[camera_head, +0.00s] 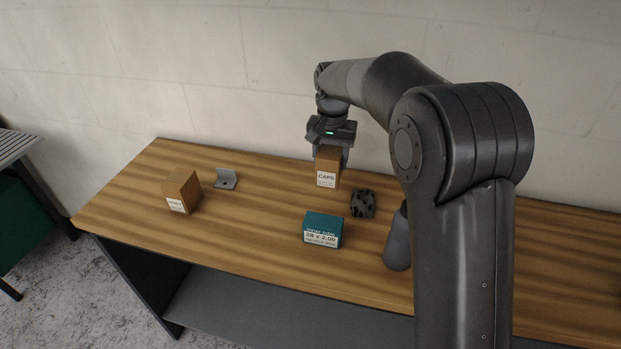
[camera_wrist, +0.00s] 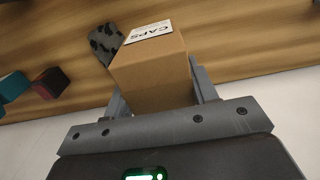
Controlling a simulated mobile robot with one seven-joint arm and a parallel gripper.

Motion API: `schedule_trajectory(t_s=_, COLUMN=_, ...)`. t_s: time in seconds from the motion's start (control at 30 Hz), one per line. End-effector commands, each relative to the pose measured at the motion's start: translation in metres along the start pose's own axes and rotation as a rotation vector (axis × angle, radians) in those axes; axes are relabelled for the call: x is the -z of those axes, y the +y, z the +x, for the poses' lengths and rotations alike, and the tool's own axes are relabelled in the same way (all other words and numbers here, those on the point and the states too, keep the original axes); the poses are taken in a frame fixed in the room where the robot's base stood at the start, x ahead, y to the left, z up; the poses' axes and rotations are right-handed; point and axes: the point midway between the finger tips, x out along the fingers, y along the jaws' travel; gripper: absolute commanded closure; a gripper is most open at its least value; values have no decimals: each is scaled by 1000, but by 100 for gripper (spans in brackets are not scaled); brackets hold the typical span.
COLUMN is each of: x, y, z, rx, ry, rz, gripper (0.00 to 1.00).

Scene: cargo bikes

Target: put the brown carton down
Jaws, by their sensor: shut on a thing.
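The brown carton (camera_head: 327,172) carries a white label reading CAPS. It is upright between the fingers of my gripper (camera_head: 331,158), which is shut on it, near the back of the wooden bench (camera_head: 262,182). In the wrist view the carton (camera_wrist: 152,75) fills the space between the two fingers of my gripper (camera_wrist: 158,88). I cannot tell whether the carton's bottom touches the bench top or hangs just above it.
A teal box (camera_head: 322,230) lies in front, and a dark patterned block (camera_head: 362,204) stands close right of the carton. Another brown box (camera_head: 181,191) and a grey bracket (camera_head: 225,179) are at left. Bare bench top lies between bracket and carton.

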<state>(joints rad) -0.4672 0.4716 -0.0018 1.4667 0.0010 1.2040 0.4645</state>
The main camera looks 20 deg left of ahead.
Motion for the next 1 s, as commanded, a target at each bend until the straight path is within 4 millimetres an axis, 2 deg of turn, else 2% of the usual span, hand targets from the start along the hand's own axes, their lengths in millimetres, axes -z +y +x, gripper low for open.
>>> schedule_trajectory(t_s=0.03, x=0, y=-13, z=8, rx=-1, ry=-1, rz=-3, gripper=77)
schedule_trajectory(t_s=0.1, x=1, y=-27, z=16, rx=0, ry=0, rz=-3, gripper=77)
schedule_trajectory(t_s=0.3, x=2, y=-49, z=29, rx=0, ry=1, rz=1, gripper=77)
schedule_trajectory(t_s=0.47, x=2, y=-52, z=39, rx=0, ry=0, rz=2, gripper=77)
schedule_trajectory(t_s=0.7, x=2, y=-52, z=70, rx=0, ry=1, rz=1, gripper=77)
schedule_trajectory(t_s=1.0, x=2, y=-51, z=72, rx=0, ry=1, rz=1, gripper=77)
